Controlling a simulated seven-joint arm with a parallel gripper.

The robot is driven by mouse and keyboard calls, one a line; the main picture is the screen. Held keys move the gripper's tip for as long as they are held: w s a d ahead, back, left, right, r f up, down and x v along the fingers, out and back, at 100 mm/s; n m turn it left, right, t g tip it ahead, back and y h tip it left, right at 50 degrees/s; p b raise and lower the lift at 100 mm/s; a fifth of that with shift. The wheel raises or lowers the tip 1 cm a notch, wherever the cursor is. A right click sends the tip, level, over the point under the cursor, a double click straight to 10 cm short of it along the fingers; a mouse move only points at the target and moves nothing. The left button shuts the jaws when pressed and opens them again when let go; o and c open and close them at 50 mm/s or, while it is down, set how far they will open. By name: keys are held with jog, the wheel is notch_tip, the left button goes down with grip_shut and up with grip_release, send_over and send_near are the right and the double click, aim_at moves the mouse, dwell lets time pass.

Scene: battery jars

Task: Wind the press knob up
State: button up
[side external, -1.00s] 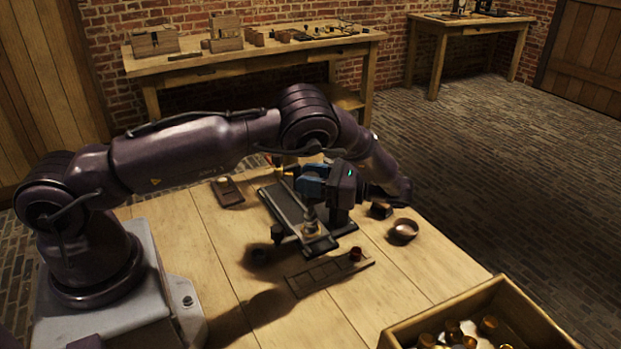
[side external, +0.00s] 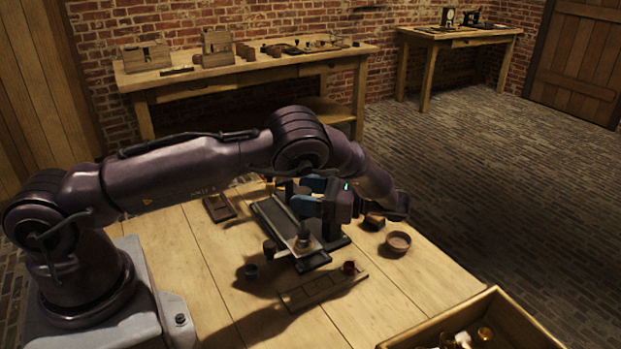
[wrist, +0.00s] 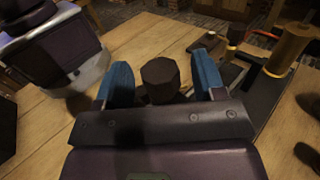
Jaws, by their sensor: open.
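My gripper (wrist: 163,85) is open, its two blue fingers standing either side of a dark, faceted knob (wrist: 160,75). Gaps show between the knob and both fingers in the wrist view. In the side view my gripper (side external: 307,195) is low over the back of the press, and the knob between its fingers cannot be made out there. The press (side external: 272,222) is a dark, long frame on the table. A small jar-like piece (side external: 303,241) stands at its front end. A brass cylinder (wrist: 290,46) rises at the right in the wrist view.
A slotted wooden tray (side external: 310,293) with a small red piece (side external: 349,267) lies in front. A round bowl (side external: 398,242) and a dark block (side external: 374,222) are at the right. A wooden crate (side external: 440,325) stands front right. The table's front left is clear.

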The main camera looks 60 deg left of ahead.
notch_tip(320, 180, up, 7)
jog(key=w+d, duration=0.1)
jog(key=shift+w+d, duration=0.25)
jog(key=shift+w, duration=0.05)
dwell(0.4)
